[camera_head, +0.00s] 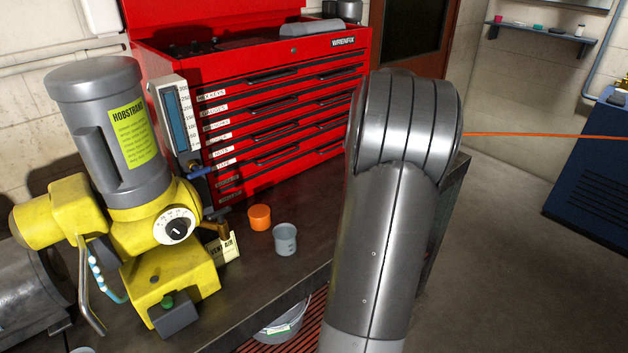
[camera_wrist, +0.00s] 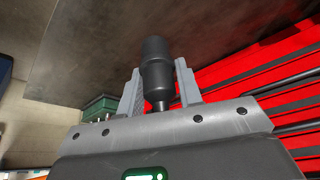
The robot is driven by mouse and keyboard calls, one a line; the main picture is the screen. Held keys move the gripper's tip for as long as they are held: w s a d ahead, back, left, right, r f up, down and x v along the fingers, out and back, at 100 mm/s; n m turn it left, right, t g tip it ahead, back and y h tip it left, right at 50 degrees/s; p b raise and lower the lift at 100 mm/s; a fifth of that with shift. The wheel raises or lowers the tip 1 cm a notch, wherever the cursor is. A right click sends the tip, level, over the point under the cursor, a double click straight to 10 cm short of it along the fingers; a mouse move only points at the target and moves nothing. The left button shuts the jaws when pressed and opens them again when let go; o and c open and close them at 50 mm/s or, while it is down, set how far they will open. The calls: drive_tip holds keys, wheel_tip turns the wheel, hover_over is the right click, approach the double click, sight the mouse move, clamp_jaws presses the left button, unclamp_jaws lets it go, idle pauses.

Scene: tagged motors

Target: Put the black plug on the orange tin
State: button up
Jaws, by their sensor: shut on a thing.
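The black plug (camera_wrist: 157,66) is between the two fingers of my gripper (camera_wrist: 160,88) in the wrist view. My gripper is shut on it, and the plug's wide end sticks out past the fingertips. The orange tin (camera_head: 259,217) stands on the dark bench top in the head view, in front of the red tool chest and beside a grey cup. My gripper and the plug do not show in the head view. My arm fills the middle right there and may hide them. The tin is not seen in the wrist view.
A grey cup (camera_head: 285,239) stands close to the tin at its lower right. A yellow machine with a grey motor (camera_head: 115,130) is on the left, with a small tag (camera_head: 223,247) near the tin. The red tool chest (camera_head: 260,100) stands behind.

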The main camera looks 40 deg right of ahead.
drive_tip(key=w+a+r+n, duration=0.2)
drive_tip(key=w+a+r, duration=0.1)
drive_tip(key=a, duration=0.7)
drive_tip(key=n+y, duration=0.1)
hover_over(258, 210)
drive_tip(key=shift+t, duration=0.3)
wheel_tip(258, 210, down, 5)
drive_tip(key=shift+d+r, duration=0.1)
drive_tip(key=shift+r, duration=0.1)
drive_tip(key=shift+f, duration=2)
drive_tip(key=shift+f, duration=0.2)
drive_tip(key=o, duration=1)
drive_tip(key=shift+r, duration=0.1)
